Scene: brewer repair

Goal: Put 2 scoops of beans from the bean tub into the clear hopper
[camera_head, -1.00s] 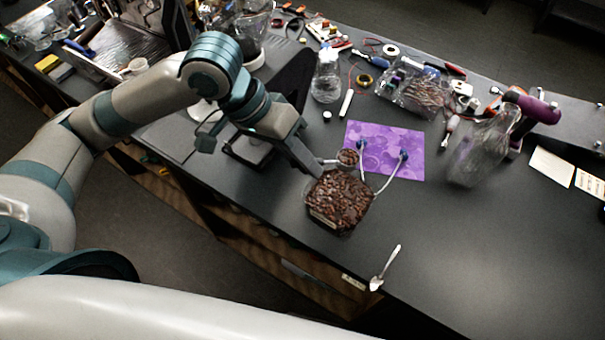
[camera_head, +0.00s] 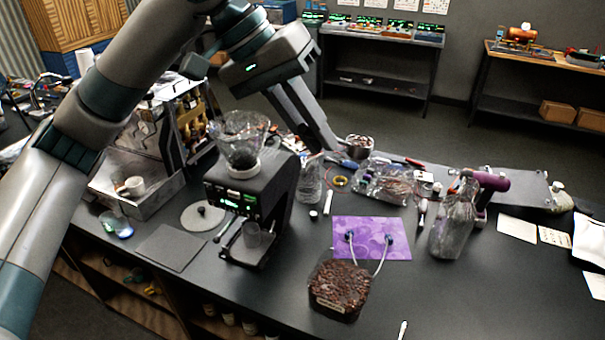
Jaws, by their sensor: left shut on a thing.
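My left gripper (camera_head: 334,146) is shut on a small metal scoop (camera_head: 360,147), whose cup holds brown beans. The scoop is in the air, above and behind the bean tub and to the right of the hopper. The bean tub (camera_head: 338,290) is a clear square container full of dark brown beans near the table's front edge. The clear hopper (camera_head: 240,138) is a wide, see-through funnel on top of the black grinder (camera_head: 235,190). I cannot tell whether beans lie in the hopper. My right gripper is out of view.
A purple patterned mat (camera_head: 372,240) with two blue-ended pale tubes lies behind the tub. A clear bottle (camera_head: 310,180) stands right of the grinder. A clear pitcher (camera_head: 455,225) and a purple-handled tool (camera_head: 488,182) stand right. The table's right front is mostly clear.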

